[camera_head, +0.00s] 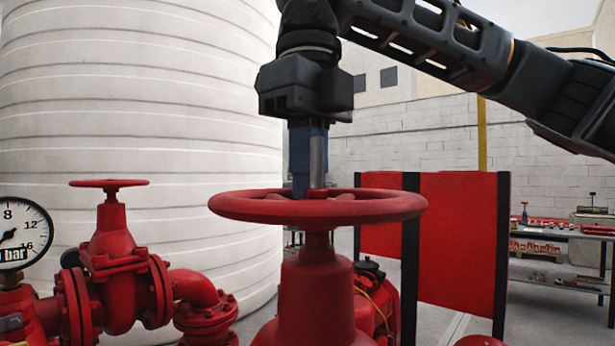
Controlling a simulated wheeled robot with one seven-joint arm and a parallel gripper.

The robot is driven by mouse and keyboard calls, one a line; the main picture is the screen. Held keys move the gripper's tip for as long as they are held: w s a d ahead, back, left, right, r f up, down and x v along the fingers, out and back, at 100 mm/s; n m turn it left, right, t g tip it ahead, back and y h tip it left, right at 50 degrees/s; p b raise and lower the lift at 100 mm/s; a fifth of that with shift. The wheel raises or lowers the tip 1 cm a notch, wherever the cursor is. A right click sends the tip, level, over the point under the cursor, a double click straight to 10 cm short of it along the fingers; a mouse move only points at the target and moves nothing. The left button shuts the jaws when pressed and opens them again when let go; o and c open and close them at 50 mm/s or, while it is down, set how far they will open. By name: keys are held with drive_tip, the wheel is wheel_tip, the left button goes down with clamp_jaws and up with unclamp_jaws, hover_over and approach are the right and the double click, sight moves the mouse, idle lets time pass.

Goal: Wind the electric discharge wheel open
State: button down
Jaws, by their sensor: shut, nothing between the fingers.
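A large red handwheel (390,207) lies level on top of a red valve body (316,290) in the near middle. My gripper (306,190) points straight down from above, with its fingertips at the wheel's hub and spokes, inside the rim. The fingers are shut with nothing between them. I cannot tell whether the fingertips touch a spoke or reach below the wheel; the near rim hides their ends. A smaller red handwheel (109,183) sits on another red valve at the left. No label shows which wheel is the electric discharge.
A pressure gauge (14,235) stands at the left edge. A large white ribbed tank (140,90) fills the left background. A red panel with black posts (457,250) stands behind right. A workbench (560,235) with small items is farther right.

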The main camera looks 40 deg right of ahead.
wheel_tip(320, 180, up, 6)
drive_tip(key=p, duration=0.4)
drive_tip(key=shift+r, duration=0.15)
idle(0.5)
